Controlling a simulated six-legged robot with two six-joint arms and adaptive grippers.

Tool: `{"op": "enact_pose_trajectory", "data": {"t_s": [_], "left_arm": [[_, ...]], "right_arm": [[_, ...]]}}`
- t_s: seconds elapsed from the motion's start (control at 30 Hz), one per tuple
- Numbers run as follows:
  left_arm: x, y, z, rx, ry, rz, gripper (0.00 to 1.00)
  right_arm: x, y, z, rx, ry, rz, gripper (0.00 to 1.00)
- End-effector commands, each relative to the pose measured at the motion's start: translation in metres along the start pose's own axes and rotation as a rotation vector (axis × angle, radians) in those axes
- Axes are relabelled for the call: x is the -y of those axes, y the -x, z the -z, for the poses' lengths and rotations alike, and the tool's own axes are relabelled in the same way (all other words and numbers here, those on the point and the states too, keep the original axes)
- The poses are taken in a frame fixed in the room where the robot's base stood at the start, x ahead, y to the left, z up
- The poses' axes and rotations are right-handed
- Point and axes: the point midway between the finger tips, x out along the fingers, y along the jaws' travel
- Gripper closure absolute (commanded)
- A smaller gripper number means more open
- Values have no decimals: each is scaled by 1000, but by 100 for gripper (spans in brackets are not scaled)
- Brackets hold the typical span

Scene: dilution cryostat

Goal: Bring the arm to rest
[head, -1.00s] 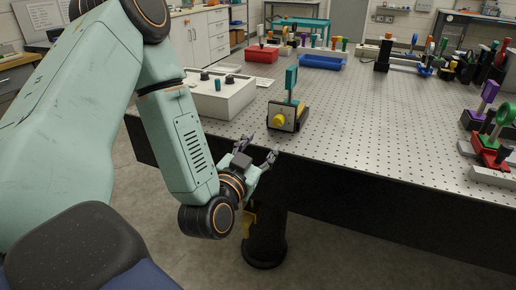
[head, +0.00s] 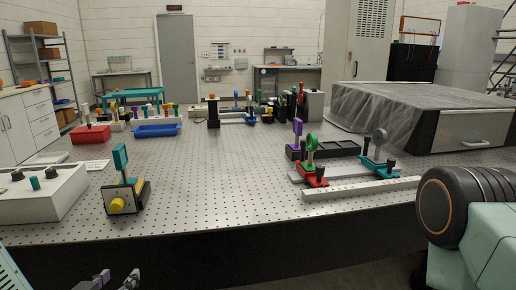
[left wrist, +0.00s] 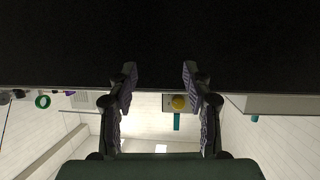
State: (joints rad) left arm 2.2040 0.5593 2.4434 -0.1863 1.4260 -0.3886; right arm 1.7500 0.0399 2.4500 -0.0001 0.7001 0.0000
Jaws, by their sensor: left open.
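My left gripper (head: 118,279) shows only by its fingertips at the bottom left edge of the head view, in front of and below the table's near edge. In the left wrist view my left gripper (left wrist: 160,76) is open, with its two fingers apart and nothing between them. The wrist view looks upside down, with the dark table side filling the top. Most of my left arm is outside the head view. Part of my right arm (head: 480,225) shows at the right edge; its gripper is out of view.
The perforated optical table (head: 240,190) fills the middle. A teal mount with a yellow knob (head: 117,204) stands near its front edge, beside a white control box (head: 40,195). Red and green mounts (head: 312,172) stand at right, before a sheet-covered box (head: 420,110).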

Motion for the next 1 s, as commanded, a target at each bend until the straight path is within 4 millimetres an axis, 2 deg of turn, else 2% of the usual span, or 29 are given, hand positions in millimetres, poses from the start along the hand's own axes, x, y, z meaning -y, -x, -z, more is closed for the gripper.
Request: {"op": "enact_pose_trajectory", "data": {"t_s": [0.03,0.17,0.3,0.4,0.5,0.6,0.7,1.0], "left_arm": [[-10,3,-29,113,25,-30,50],[-29,25,-108,424,87,-69,50],[-40,71,-188,747,103,-59,50],[-42,112,-236,950,76,-37,50],[-40,150,-272,1098,11,-28,50],[-40,174,-293,1167,-55,-42,50],[-39,186,-303,1198,-82,-51,50],[-39,188,-305,1205,-82,-51,50]], "right_arm": [[0,0,0,0,0,0,50],[0,0,0,0,0,0,50],[0,0,0,0,0,0,50],[0,0,0,0,0,0,50],[0,0,0,0,0,0,50],[0,0,0,0,0,0,50],[0,0,0,0,0,0,50],[0,0,0,0,0,0,50]]}}
